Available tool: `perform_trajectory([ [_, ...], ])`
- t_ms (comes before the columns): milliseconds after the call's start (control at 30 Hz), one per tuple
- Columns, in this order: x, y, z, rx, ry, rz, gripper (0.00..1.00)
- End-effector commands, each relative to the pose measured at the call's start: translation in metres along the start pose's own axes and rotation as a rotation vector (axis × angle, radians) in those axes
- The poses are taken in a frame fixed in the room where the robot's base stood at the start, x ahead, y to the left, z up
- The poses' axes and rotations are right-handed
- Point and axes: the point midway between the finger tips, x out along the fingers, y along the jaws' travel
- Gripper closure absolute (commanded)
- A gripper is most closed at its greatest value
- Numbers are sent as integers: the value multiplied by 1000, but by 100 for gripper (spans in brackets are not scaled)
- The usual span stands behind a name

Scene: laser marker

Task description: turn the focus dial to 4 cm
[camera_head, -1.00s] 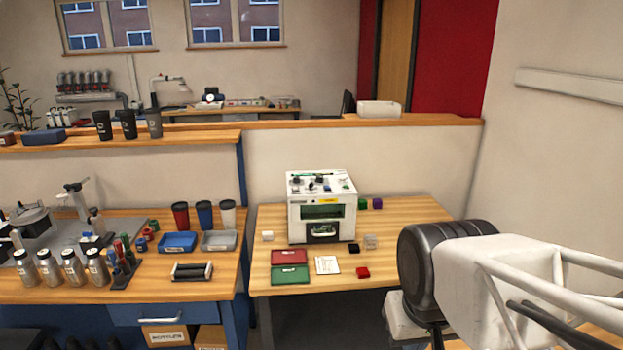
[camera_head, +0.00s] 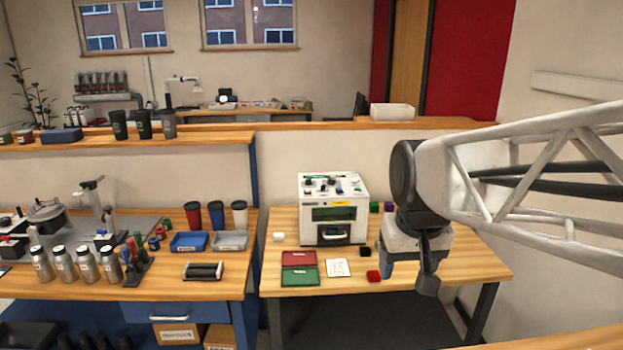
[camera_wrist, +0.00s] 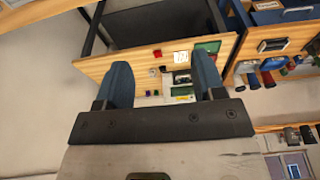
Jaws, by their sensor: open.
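The laser marker (camera_head: 310,232) is a white box with a dark green window, standing on the right wooden table. It also shows, small and upside down, in the wrist view (camera_wrist: 182,90). Several small dark knobs and controls sit on its top panel (camera_head: 333,187); which one is the focus dial, and any scale marks, are too small to tell. My gripper (camera_head: 428,287) hangs to the right of the marker and apart from it, pointing down. In the wrist view my gripper (camera_wrist: 164,72) has its two blue-grey fingers wide apart, with nothing between them.
On the right table (camera_head: 450,262) lie a red tray (camera_head: 299,258), a green tray (camera_head: 299,278), a white paper card (camera_head: 339,267), a red block (camera_head: 373,276) and a black block (camera_head: 366,252). A low partition stands behind. The left table (camera_head: 120,293) carries cups and bottles.

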Motion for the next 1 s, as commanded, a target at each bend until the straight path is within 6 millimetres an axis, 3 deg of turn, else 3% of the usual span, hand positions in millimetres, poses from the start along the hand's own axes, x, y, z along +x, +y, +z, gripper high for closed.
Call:
perform_trajectory([
  [533,-24,-4,-140,-3,-35,-1,37],
  [1000,-23,-10,-256,-5,-66,-3,37],
])
